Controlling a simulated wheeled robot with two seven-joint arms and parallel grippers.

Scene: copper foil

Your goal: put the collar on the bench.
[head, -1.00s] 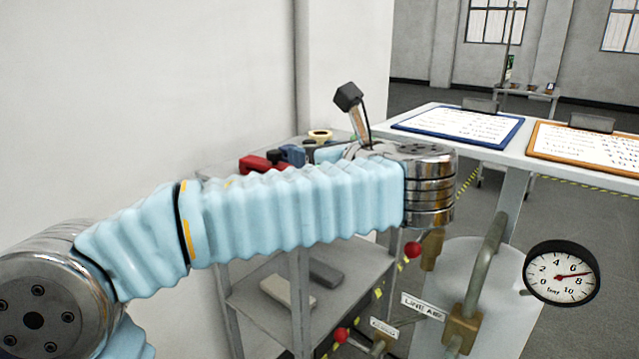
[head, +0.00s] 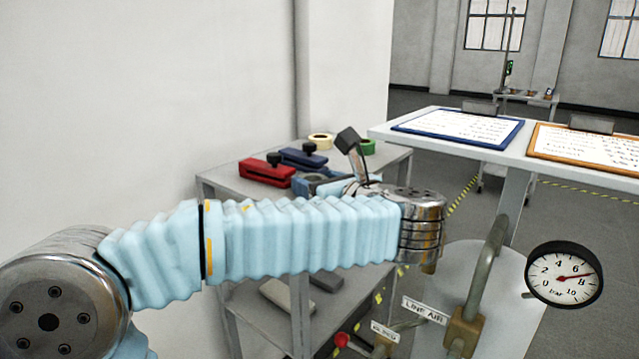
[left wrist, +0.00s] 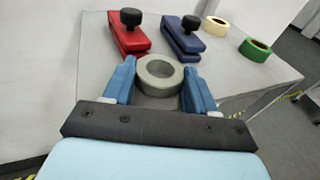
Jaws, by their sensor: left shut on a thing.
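The collar, a thick grey ring (left wrist: 159,91), sits between the two blue fingers of my left gripper (left wrist: 159,76) in the left wrist view. The gripper is shut on it. The bench is a grey top (left wrist: 90,50) with a lower shelf; it also shows in the head view (head: 228,178). The collar is over the bench top near its edge. I cannot tell whether it touches the top. My right gripper is not in view.
A red clamp (head: 266,171), a blue clamp (head: 303,157), a cream tape roll (head: 321,141) and a green tape roll (head: 368,147) stand on the bench. A table with clipboards (head: 460,127) is to the right. A pipe and pressure gauge (head: 563,275) stand in front.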

